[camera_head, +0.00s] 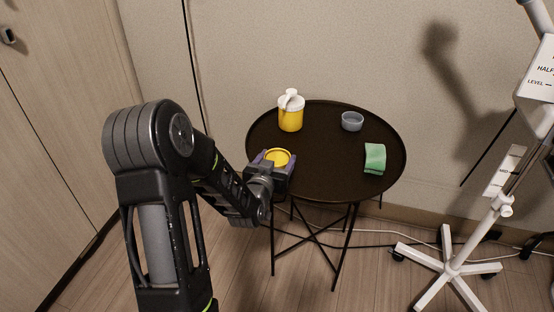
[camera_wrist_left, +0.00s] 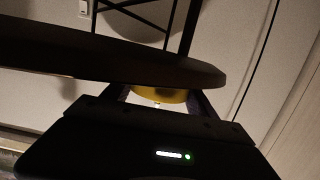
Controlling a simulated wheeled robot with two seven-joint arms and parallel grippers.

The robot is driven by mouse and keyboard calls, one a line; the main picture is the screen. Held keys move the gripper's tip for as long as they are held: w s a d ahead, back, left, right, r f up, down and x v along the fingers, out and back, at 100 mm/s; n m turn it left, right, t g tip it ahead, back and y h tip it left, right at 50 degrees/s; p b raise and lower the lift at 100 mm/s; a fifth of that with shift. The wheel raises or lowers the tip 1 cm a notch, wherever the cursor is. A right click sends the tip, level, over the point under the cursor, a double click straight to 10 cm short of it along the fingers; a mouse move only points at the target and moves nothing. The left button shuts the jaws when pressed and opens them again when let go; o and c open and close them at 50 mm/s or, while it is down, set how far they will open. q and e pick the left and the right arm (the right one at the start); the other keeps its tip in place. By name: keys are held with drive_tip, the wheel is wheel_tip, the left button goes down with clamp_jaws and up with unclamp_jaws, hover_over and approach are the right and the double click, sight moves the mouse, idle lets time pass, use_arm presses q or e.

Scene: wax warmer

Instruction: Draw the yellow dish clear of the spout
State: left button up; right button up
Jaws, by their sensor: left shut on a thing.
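The yellow dish (camera_head: 278,157) is at the front left edge of the round black table, in the jaws of my left gripper (camera_head: 276,161). The gripper is shut on it. In the left wrist view the dish (camera_wrist_left: 160,95) shows as a yellow curve between the fingers (camera_wrist_left: 158,99), partly hidden by the gripper body. The yellow wax warmer (camera_head: 290,118) with a white top stands upright farther back on the table, apart from the dish. Its spout cannot be made out clearly. My right gripper is not in view.
A grey-blue bowl (camera_head: 352,121) and a folded green cloth (camera_head: 375,158) are on the right of the black table (camera_head: 325,165). The table's middle is clear. A white wheeled stand (camera_head: 452,266) is at the right.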

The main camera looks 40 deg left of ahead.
use_arm(q)
drive_tip(key=shift+f, duration=0.25)
drive_tip(key=o, duration=1.7)
drive_tip(key=v, duration=0.4)
drive_tip(key=shift+s+r, duration=0.15)
drive_tip(key=shift+s, duration=0.05)
drive_tip(key=shift+p+v, duration=1)
drive_tip(key=shift+v, duration=0.15)
drive_tip(key=shift+s+d+p, duration=0.3)
drive_tip(key=shift+s, duration=0.15)
